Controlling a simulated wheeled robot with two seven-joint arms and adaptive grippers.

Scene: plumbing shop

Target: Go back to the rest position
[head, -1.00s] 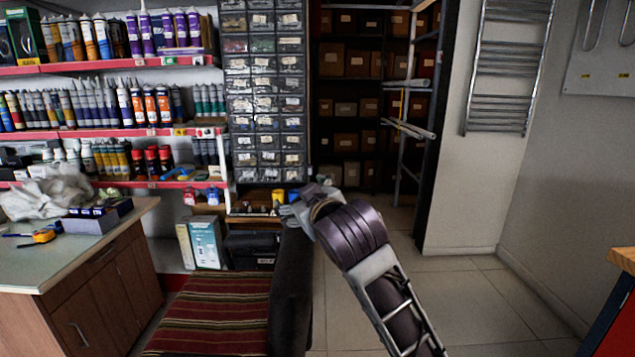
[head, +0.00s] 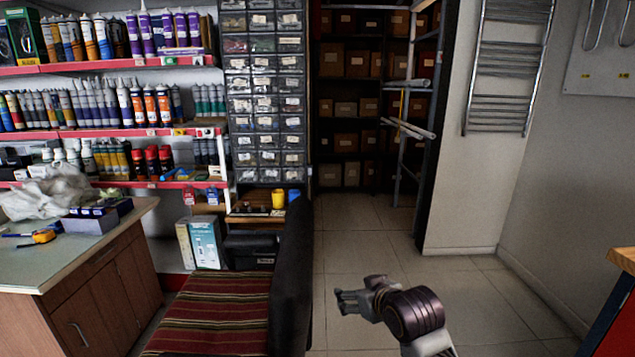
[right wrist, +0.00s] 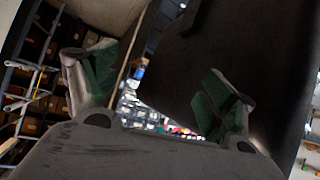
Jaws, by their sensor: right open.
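My right gripper (head: 345,301) is in the lower middle of the head view, over the tiled floor and just right of the dark seat back. It points to the left. In the right wrist view my right gripper (right wrist: 150,88) has its two green-padded fingers spread apart, with nothing between them. My left gripper is not in view.
The dark seat back (head: 291,265) with its striped cushion (head: 215,315) stands close left of the gripper. A counter (head: 60,262) is at left, shelves of tubes (head: 110,133) behind. A wooden-topped unit (head: 624,260) is at right. The tiled floor (head: 375,235) is clear.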

